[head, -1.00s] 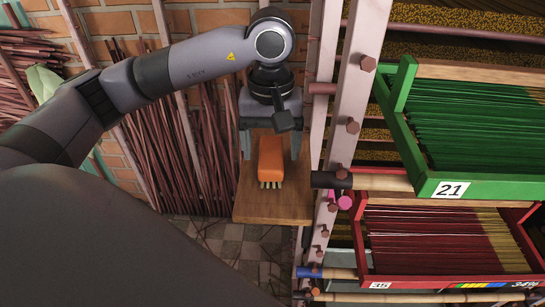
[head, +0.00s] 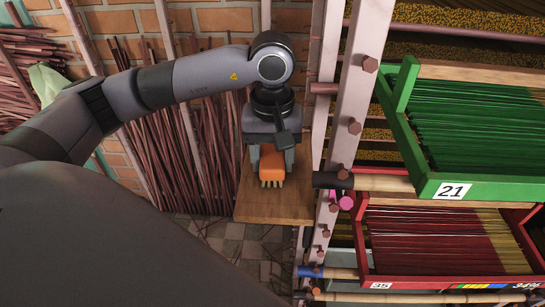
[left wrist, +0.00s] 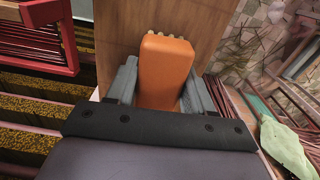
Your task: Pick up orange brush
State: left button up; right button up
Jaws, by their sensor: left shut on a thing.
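The orange brush (head: 272,164) with pale bristles is at the wooden shelf board (head: 262,208), at the end of my left arm. My left gripper (head: 271,160) is shut on the brush, with one finger on each side of it. In the left wrist view the orange brush (left wrist: 165,70) is between the two grey fingers (left wrist: 160,90), its bristle tips showing at its far end over the board. I cannot tell whether the brush touches the board. My right gripper is not in view.
To the right, a pale upright post (head: 350,110) with pegs stands close to the board. Beyond it are a green tray (head: 470,187) marked 21 and a red tray (head: 440,281), both holding incense sticks. Bundled brown sticks (head: 170,150) lean on the brick wall behind.

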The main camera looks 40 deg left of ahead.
aim_at(272, 154)
pick_arm(q)
notch_tip(272, 154, up, 20)
jog(key=p, duration=0.3)
jog(key=shift+p, duration=0.3)
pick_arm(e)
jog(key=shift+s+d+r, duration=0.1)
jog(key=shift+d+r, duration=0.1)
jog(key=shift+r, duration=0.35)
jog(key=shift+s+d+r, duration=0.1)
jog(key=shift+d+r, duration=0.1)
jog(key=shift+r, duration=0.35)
